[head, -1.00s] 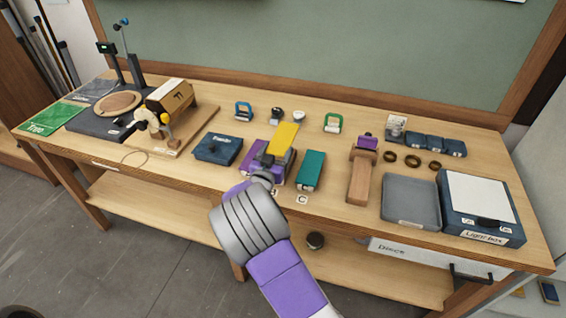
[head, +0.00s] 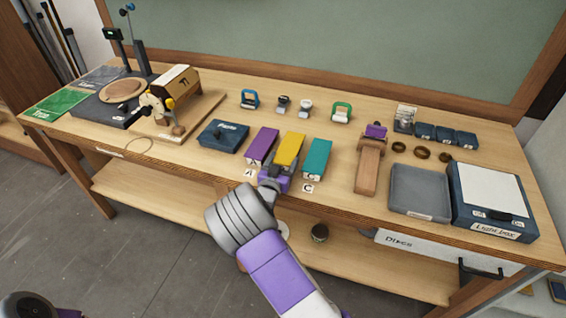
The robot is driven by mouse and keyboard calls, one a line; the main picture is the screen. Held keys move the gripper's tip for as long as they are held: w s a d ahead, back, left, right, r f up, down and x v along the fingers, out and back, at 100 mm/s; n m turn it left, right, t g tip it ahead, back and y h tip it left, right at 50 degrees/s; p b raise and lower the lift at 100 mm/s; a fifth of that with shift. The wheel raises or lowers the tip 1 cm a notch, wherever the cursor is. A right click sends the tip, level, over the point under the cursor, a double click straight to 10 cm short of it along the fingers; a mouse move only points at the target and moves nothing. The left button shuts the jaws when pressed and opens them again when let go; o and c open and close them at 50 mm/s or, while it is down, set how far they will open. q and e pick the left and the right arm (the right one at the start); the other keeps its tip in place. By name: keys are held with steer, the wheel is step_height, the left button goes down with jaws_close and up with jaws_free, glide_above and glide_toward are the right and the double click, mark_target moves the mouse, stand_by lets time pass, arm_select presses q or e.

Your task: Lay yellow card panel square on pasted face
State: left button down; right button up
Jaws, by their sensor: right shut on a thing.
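The yellow card panel (head: 289,148) is in the middle of the bench, in the row between a purple block (head: 262,145) and a teal block (head: 317,157). My right gripper (head: 277,181) is at the panel's near end, shut on it as far as I can see; the wrist hides part of the contact. I cannot tell which face bears paste. My left gripper is not in view.
A dark blue box (head: 222,137) is left of the row. A wooden paddle-shaped tool (head: 369,168), a grey tray (head: 419,190) and the light box (head: 490,196) are to the right. Several small clips and stamps stand behind. Bare bench lies between the row and the wooden tool.

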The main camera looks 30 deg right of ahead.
steer(key=shift+f, duration=0.1)
steer(key=shift+f, duration=0.15)
steer(key=o, duration=1)
steer(key=shift+o, duration=0.2)
